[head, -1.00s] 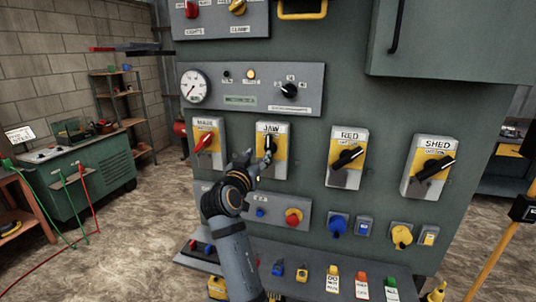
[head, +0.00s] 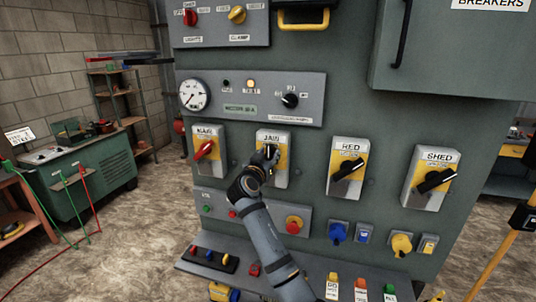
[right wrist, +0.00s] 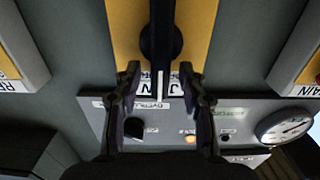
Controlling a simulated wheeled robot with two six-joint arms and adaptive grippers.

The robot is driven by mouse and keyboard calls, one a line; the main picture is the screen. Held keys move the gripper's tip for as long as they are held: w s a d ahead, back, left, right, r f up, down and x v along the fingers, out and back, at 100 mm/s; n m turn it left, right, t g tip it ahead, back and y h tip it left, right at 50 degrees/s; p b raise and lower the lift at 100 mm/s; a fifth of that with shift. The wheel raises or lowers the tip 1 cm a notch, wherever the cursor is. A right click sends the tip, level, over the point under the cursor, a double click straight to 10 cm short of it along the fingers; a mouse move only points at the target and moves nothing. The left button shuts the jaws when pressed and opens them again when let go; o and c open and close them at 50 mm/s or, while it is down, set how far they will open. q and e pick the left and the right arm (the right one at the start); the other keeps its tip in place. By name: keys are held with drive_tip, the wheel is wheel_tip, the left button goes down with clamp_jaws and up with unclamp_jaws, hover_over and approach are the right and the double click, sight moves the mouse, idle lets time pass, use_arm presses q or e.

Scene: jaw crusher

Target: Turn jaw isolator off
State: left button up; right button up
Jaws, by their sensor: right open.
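The jaw isolator (head: 284,158) is a grey and yellow plate on the green panel, second from left in its row. In the head view my right gripper (head: 267,156) is in front of it and hides much of its handle. In the right wrist view, which is turned upside down, the black handle (right wrist: 162,35) stands in line with the plate, its white-marked end towards the label. My right gripper (right wrist: 159,78) is open, one finger on each side of the handle end. Contact cannot be told. My left gripper is not in view.
The main isolator (head: 208,150) with a red handle is to the left; the RED (head: 348,168) and SHED (head: 430,180) isolators are to the right. A gauge panel (head: 250,98) is above. A red knob (head: 293,224) and a shelf with tags are below.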

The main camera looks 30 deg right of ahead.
clamp_jaws()
drive_tip(key=shift+n, duration=0.3)
drive_tip(key=shift+w+a+f+n+b, duration=0.15)
drive_tip(key=shift+w+a+n, duration=0.1)
drive_tip(key=shift+n, duration=1.2)
drive_tip(key=shift+w+a+f+n+b, duration=0.15)
drive_tip(key=shift+w+a+n, duration=0.1)
drive_tip(key=shift+n, duration=1.15)
drive_tip(key=shift+w+a+f+n, duration=0.15)
drive_tip(key=shift+w+n, duration=0.1)
drive_tip(key=shift+n, duration=1.2)
unclamp_jaws()
